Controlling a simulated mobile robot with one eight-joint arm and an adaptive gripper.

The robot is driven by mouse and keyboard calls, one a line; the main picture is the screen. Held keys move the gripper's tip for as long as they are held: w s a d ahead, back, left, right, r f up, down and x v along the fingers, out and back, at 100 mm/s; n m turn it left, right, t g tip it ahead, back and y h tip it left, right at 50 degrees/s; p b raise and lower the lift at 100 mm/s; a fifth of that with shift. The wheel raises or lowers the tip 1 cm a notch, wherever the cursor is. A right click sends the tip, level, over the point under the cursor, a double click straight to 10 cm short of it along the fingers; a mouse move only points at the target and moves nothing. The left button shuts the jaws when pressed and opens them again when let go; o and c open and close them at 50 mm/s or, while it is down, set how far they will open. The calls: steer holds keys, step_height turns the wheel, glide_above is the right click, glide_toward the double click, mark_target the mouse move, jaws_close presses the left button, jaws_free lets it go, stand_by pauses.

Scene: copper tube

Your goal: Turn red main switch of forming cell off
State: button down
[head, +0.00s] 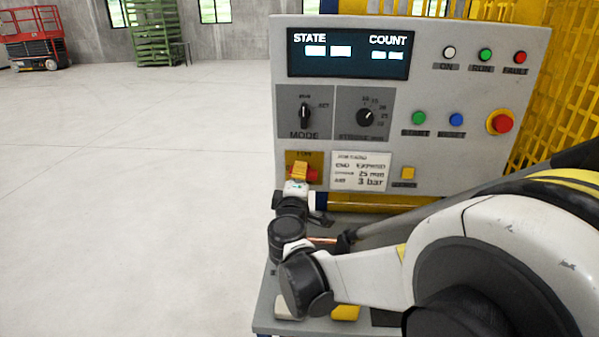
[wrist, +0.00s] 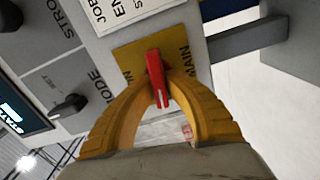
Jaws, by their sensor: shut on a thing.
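The red main switch (wrist: 155,72) sits on a yellow plate (wrist: 128,58) marked MAIN, seen turned on its side in the wrist view. My gripper (wrist: 158,95) has its yellow fingers shut on the switch handle, one on each side. In the head view, the yellow plate (head: 318,158) is at the lower left of the grey control panel. A bit of the red switch (head: 312,175) shows beside my gripper (head: 299,172), which covers most of it. The handle's exact angle is hard to tell there.
The panel (head: 430,150) also carries the MODE knob (head: 305,115), the STROKE knob (head: 366,117), a red stop button (head: 501,122) and a lit STATE and COUNT display (head: 348,53). A paper card (head: 361,171) is close right of the switch. Open floor lies left.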

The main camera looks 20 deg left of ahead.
steer(key=shift+f+n, duration=0.1)
steer(key=shift+n, duration=0.7)
steer(key=c, duration=1.4)
jaws_free()
steer(key=v, duration=1.2)
